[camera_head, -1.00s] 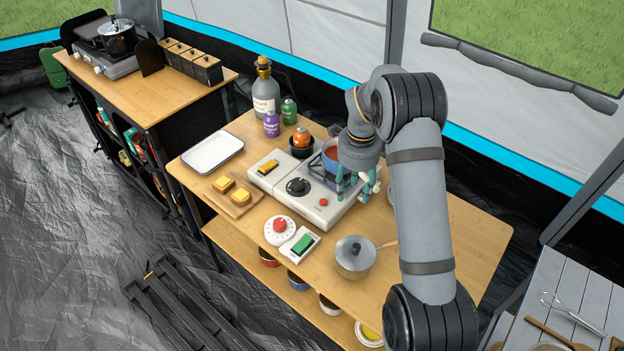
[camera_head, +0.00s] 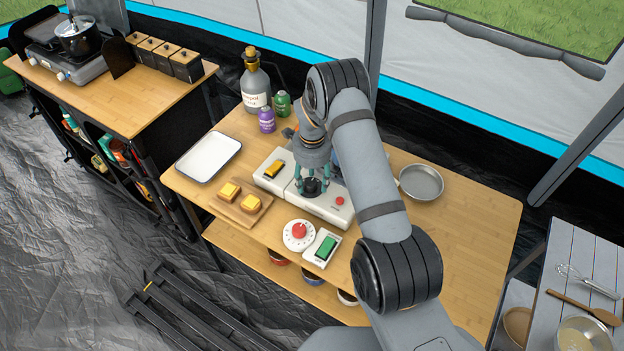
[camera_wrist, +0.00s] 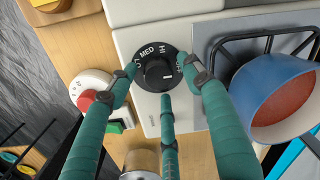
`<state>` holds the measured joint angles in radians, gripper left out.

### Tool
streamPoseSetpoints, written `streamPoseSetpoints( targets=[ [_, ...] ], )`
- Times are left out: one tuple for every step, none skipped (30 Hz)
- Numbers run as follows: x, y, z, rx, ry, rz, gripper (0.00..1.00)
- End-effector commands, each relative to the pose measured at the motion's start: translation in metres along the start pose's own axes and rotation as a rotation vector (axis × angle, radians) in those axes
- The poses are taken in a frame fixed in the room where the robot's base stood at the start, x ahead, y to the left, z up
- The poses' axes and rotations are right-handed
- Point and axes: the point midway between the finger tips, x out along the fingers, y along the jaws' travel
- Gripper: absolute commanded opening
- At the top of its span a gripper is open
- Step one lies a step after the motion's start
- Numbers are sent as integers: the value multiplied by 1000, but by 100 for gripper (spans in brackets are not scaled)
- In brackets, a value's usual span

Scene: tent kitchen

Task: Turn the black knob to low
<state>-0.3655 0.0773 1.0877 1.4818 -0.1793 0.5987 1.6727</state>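The black knob (camera_head: 312,186) is on the front of the white and grey stove (camera_head: 322,207). In the wrist view, the knob (camera_wrist: 160,73) shows a dial with MED and HI readable on its top side; the other labels are partly covered. A white mark on the knob lies right of its centre. My gripper (camera_head: 312,183) is over the knob. In the wrist view, its teal fingers (camera_wrist: 165,88) are spread around the dial, left, right and below. Whether they touch the knob, I cannot tell.
A blue pot with red contents (camera_wrist: 275,95) stands close to the right finger in the wrist view. A red-knobbed white timer (camera_head: 299,235) and a green-topped white box (camera_head: 322,248) are in front of the stove. A grey pan (camera_head: 421,182) sits to the right.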

Motion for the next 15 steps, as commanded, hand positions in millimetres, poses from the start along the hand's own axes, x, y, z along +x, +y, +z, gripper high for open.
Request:
streamPoseSetpoints(
  targets=[
    [0, 0, 0, -1, 0, 0, 46],
    [0, 0, 0, -1, 0, 0, 44],
    [0, 0, 0, -1, 0, 0, 42],
    [0, 0, 0, -1, 0, 0, 40],
    [0, 0, 0, -1, 0, 0, 38],
    [0, 0, 0, -1, 0, 0, 36],
    [0, 0, 0, -1, 0, 0, 34],
    [0, 0, 0, -1, 0, 1, 33],
    [0, 0, 0, -1, 0, 0, 30],
    [0, 0, 0, 0, 0, 0, 29],
    [0, 0, 0, 0, 0, 0, 27],
    [0, 0, 0, 0, 0, 0, 24],
    [0, 0, 0, 0, 0, 0, 23],
    [0, 0, 0, 0, 0, 0, 21],
    [0, 0, -1, 0, 0, 0, 19]
  ],
)
